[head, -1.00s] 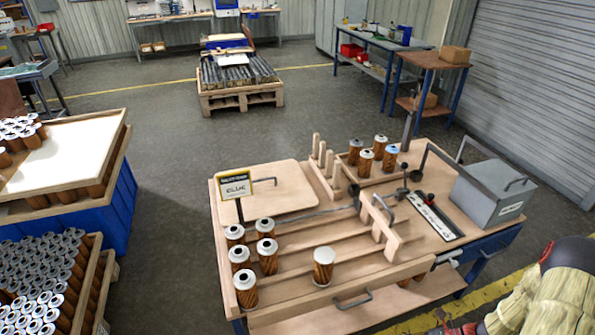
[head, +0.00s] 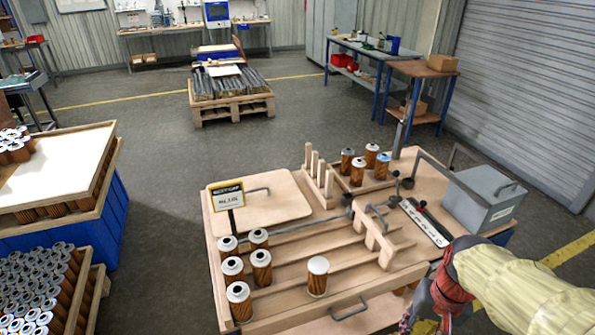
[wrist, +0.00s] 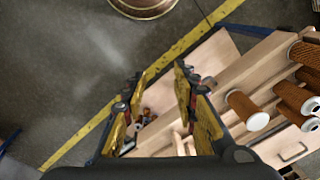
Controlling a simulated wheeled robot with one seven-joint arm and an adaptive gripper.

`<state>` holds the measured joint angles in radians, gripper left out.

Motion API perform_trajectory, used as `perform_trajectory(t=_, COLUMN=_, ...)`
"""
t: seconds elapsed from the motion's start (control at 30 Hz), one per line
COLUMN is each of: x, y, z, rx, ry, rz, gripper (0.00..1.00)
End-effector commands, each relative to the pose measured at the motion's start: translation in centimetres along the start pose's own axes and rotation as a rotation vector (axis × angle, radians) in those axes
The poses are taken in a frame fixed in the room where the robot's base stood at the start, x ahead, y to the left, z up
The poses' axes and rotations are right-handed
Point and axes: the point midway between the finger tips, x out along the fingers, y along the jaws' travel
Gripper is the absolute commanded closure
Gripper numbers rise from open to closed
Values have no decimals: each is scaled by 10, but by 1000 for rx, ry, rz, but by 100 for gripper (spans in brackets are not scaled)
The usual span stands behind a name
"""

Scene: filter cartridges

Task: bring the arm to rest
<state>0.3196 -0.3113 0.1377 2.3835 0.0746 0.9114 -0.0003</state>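My arm (head: 510,290), in a pale yellow sleeve with a red cuff, reaches in from the lower right of the head view. My gripper (head: 428,320) hangs at the front right of the wooden workbench, partly cut off by the frame's bottom edge. In the wrist view my gripper (wrist: 158,74) has its two yellow and black fingers apart, with nothing held between them. Beyond them are the grey floor and the bench's edge.
Several brown cartridges (head: 261,265) stand at the bench's left; a white-topped one (head: 317,276) stands alone. A grey box (head: 485,198) is at the right. Floor (head: 300,120) behind is clear.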

Motion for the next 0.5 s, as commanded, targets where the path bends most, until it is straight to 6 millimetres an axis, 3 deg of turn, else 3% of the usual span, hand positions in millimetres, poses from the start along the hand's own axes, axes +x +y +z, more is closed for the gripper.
perform_trajectory(t=0.03, x=-16, y=-6, z=4, rx=-54, ry=61, rz=13, gripper=71)
perform_trajectory(t=0.3, x=-84, y=-41, z=28, rx=-252, ry=323, rz=17, gripper=71)
perform_trajectory(t=0.5, x=-121, y=-65, z=41, rx=-341, ry=450, rz=-24, gripper=71)
